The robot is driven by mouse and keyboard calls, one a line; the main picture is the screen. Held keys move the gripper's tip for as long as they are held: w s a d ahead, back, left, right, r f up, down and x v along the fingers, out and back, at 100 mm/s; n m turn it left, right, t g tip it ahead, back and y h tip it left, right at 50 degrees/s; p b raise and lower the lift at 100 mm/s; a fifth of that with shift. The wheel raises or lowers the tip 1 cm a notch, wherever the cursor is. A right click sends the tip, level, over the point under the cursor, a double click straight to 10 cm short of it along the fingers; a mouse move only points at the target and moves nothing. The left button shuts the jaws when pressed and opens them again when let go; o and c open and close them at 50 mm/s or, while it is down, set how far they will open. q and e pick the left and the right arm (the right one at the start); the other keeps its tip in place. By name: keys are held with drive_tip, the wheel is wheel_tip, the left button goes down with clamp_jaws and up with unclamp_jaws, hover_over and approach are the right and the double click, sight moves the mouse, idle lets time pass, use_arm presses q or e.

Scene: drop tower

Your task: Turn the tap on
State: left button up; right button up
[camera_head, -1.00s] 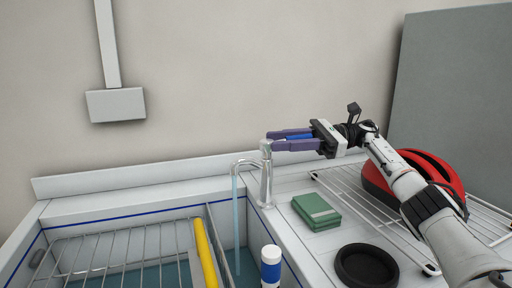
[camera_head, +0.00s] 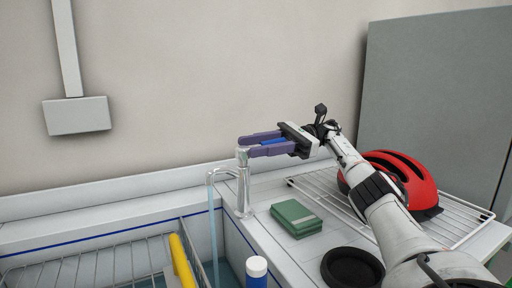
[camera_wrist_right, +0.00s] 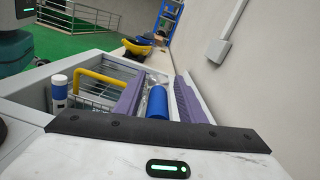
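The chrome tap (camera_head: 243,190) stands at the back edge of the sink, its spout bent to the left. A thin light-blue stream of water (camera_head: 213,235) falls from the spout into the sink. My right gripper (camera_head: 258,144) is at the top of the tap, its purple fingers pointing left. A blue cylindrical lever (camera_head: 273,142) lies between the fingers; it also shows in the right wrist view (camera_wrist_right: 157,102). The fingers are parted on either side of the lever, with gaps visible in the wrist view. My left gripper is out of view.
A wire basket with a yellow handle (camera_head: 181,262) sits in the sink, beside a white-and-blue bottle (camera_head: 257,272). On the counter are a green box (camera_head: 296,218), a black round dish (camera_head: 352,269), and a red helmet (camera_head: 395,180) on a wire rack (camera_head: 310,190).

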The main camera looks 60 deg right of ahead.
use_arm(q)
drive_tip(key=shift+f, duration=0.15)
